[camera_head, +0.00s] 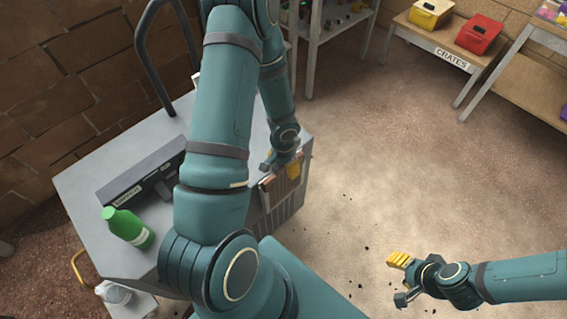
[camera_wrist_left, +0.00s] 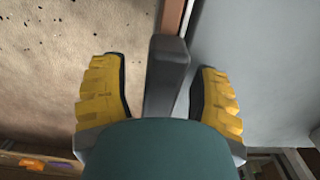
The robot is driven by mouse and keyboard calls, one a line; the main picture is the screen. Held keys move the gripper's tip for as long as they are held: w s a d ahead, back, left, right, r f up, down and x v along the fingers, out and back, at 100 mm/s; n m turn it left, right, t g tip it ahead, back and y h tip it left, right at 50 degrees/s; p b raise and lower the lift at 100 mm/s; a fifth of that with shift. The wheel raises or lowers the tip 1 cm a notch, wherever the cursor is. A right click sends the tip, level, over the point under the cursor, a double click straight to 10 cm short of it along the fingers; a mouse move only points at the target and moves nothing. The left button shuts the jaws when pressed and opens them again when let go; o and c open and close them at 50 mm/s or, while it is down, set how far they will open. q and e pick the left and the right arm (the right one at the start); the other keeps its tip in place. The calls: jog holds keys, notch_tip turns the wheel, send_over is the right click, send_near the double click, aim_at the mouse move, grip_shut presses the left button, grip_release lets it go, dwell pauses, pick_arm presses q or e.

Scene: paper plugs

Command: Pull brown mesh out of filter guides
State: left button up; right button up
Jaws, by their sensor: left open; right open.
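A brown panel, apparently the brown mesh (camera_head: 281,186), stands at the right side of the grey cabinet in the head view, above a slatted face (camera_head: 285,214) where the guides seem to be. My left gripper (camera_head: 281,166) is at its top, partly hiding it. In the left wrist view my left gripper (camera_wrist_left: 160,90) is open, its yellow fingers on either side of a dark grey bar (camera_wrist_left: 168,65), with gaps visible. A thin brown strip (camera_wrist_left: 171,18) runs beyond the bar. My right gripper (camera_head: 402,279) is open and empty over the floor at the lower right.
The grey cabinet (camera_head: 90,180) carries a green bottle (camera_head: 128,227) and a dark labelled unit (camera_head: 140,180). A shelf (camera_head: 312,40) stands behind. A crates table (camera_head: 440,50) holds a yellow crate (camera_head: 431,13) and a red crate (camera_head: 478,33). The floor (camera_head: 390,150) between is open, with dark crumbs.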

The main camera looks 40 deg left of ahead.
pick_arm(q)
grip_shut()
dwell(0.4)
